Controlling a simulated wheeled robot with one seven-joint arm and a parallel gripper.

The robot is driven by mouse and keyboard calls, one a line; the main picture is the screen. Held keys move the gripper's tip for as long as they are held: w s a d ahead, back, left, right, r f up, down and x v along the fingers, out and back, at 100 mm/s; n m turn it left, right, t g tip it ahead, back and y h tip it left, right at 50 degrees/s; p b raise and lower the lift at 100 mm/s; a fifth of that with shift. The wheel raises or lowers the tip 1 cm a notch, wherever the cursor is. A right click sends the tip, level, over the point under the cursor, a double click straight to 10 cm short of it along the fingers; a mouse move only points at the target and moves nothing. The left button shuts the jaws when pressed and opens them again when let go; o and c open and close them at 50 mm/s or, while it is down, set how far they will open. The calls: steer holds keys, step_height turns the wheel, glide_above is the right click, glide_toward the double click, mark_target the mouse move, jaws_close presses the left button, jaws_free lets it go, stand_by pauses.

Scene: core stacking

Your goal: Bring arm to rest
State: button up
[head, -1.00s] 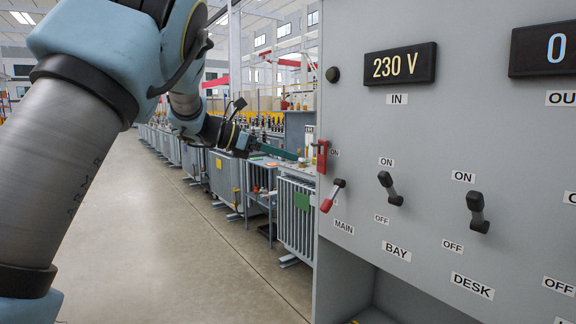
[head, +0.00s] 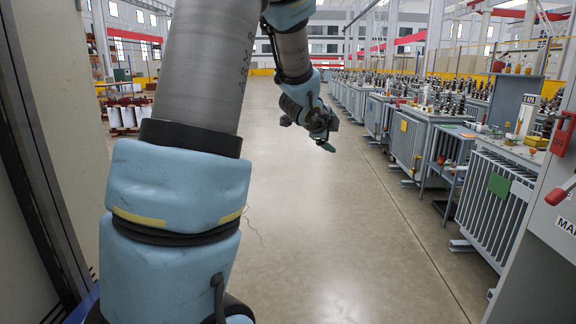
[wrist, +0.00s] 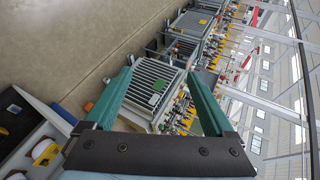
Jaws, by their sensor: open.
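My arm (head: 200,60) rises through the left and middle of the head view. My gripper (head: 312,138) is beyond it, over the bare floor and left of the row of grey units, and looks small there. In the wrist view my gripper (wrist: 158,95) shows two green fingers spread wide apart, with nothing between them but the distant scene. The gripper is open and empty and touches nothing that I can see.
A grey panel with a red lever (head: 563,133) stands at the right edge. Grey finned units (head: 492,195) line the right side. The concrete floor (head: 360,240) in the middle is clear. White cylinders (head: 127,115) stand at the back left.

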steer(key=s+a+f+n+g+y, duration=0.1)
steer(key=s+a+f+n+y, duration=0.15)
steer(key=a+n, duration=0.2)
steer(key=s+a+f+n+g+y, duration=0.1)
steer(key=s+a+f+n, duration=0.25)
steer(key=a, duration=0.25)
steer(key=s+a+f+n+g+y, duration=0.1)
steer(key=s+a+f+n+g, duration=0.2)
steer(key=s+n, duration=0.4)
steer(key=s+a+f+n+g+y, duration=0.1)
steer(key=s+a+f+n+g, duration=0.3)
steer(key=s, duration=0.9)
steer(key=a+f+n, duration=0.1)
steer(key=n, duration=0.2)
steer(key=shift+s+a+f, duration=0.35)
steer(key=shift+s+f, duration=0.05)
steer(key=shift+d, duration=0.1)
